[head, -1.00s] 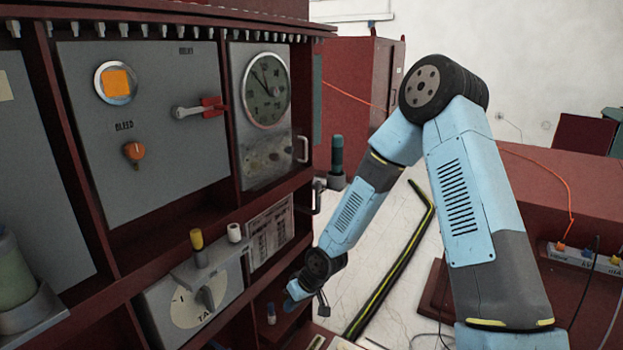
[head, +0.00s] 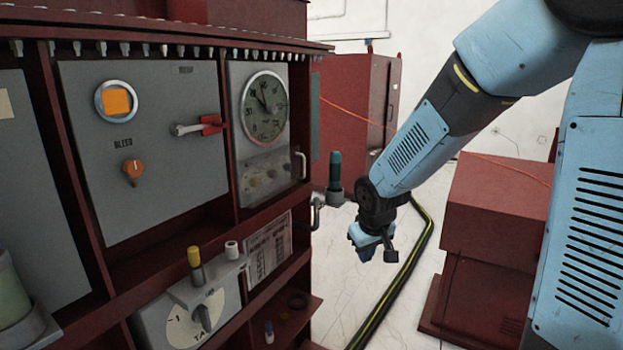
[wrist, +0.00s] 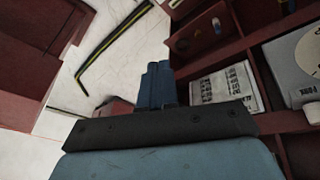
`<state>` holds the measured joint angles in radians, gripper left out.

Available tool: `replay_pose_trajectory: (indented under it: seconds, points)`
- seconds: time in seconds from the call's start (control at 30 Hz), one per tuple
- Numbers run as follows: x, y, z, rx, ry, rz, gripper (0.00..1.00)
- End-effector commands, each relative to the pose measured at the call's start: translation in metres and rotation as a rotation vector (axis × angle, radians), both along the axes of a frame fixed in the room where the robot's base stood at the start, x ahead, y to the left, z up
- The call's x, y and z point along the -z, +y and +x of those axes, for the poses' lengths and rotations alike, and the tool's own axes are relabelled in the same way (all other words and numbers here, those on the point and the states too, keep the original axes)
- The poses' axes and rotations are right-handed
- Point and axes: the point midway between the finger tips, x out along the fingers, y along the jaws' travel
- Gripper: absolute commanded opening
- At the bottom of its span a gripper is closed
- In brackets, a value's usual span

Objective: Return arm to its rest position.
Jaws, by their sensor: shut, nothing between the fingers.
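My gripper (head: 366,252) hangs at the end of my blue and grey arm, to the right of the dark red cabinet in the head view. It points down over the pale floor and looks apart from the cabinet. In the wrist view its two blue fingers (wrist: 158,82) are close together with nothing between them. My arm is bent, with the upper links running to the right edge of the head view.
The cabinet (head: 290,208) fills the left, with a dial, a clock-like gauge (head: 264,107), an orange knob and a red-handled switch. A dark green-capped post (head: 335,175) juts out near my wrist. A black and yellow cable (head: 405,270) lies on the floor. Red boxes (head: 490,215) stand right.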

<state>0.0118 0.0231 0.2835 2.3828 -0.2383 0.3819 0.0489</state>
Motion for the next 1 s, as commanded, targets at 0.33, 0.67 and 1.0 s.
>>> replay_pose_trajectory:
  seconds: [0.33,0.67,1.0]
  points:
    - [-0.078,-0.048,-0.053,0.153,-0.052,-0.01,0.0]
    - [-0.131,-0.081,-0.12,0.28,-0.087,0.037,0.0]
    - [-0.164,-0.101,-0.19,0.371,-0.113,0.128,0.0]
